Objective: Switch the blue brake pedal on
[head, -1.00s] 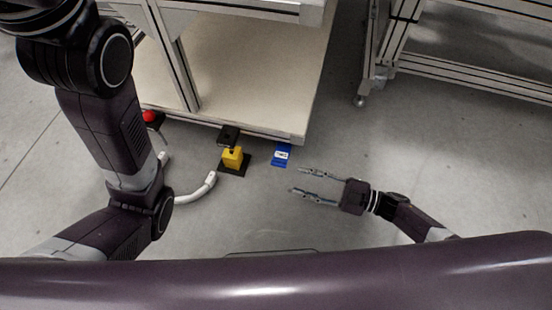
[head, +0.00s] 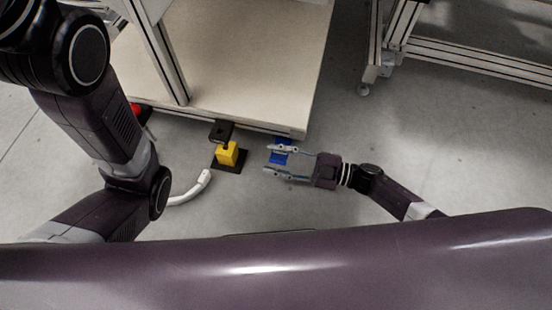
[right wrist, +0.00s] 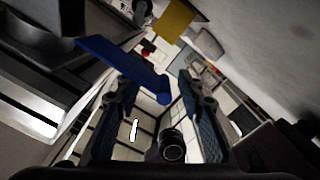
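The blue brake pedal (head: 281,157) lies low by the front edge of the bench's lower board, partly covered by my right gripper (head: 269,158). The gripper is open, its two fingers pointing left, with the pedal under and behind them. In the right wrist view the blue pedal (right wrist: 122,67) is a slanted flat bar whose rounded end shows between the open fingers of my right gripper (right wrist: 156,82). I cannot tell whether they touch.
A yellow block (head: 227,154) with a black top stands on a dark plate just left of the pedal. A red button (head: 137,108) is partly hidden behind my left arm. The pale lower board (head: 250,70) lies behind the pedal.

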